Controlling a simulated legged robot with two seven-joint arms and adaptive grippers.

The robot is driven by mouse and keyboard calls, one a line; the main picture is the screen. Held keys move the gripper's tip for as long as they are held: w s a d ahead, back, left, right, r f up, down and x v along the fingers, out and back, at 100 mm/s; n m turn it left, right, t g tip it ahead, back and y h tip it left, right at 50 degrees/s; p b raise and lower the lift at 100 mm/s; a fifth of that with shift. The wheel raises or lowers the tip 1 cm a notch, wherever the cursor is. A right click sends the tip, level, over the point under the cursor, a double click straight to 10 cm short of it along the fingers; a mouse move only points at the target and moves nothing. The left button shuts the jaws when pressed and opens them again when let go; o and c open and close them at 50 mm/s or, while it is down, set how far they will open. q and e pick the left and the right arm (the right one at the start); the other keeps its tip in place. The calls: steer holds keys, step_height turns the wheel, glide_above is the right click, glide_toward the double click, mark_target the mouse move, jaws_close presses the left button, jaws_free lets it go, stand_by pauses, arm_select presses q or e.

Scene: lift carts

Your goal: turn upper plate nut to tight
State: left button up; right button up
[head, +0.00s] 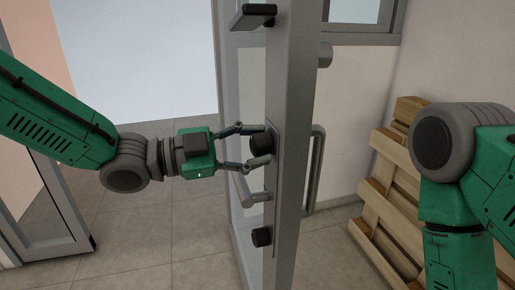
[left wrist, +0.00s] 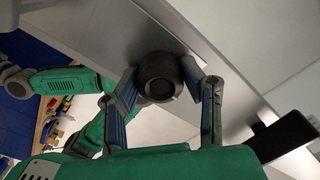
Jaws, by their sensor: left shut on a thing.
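The upper plate nut (head: 262,142) is a round black knob on a narrow plate (head: 274,185) fixed to the grey door (head: 297,80). My left gripper (head: 256,146) comes from the left and is shut on this nut, one finger on each side. In the left wrist view the nut (left wrist: 159,78) sits between the two fingertips of my left gripper (left wrist: 160,84). The nut's turn angle cannot be told. A similar lower black nut (head: 262,237) sits further down the plate, clear of the gripper. My right gripper is out of view.
A lever handle (head: 258,198) lies between the two nuts, just below my left gripper. A black block (head: 252,16) juts from the door above. A grey pull handle (head: 316,170) is on the door's other side. Wooden pallets (head: 385,200) lean on the wall at right.

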arm_select(q)
steer(key=o, duration=1.1)
steer(key=shift+o, duration=0.2)
steer(key=shift+a, duration=0.1)
steer(key=v, duration=1.2)
steer(key=shift+f, duration=0.25)
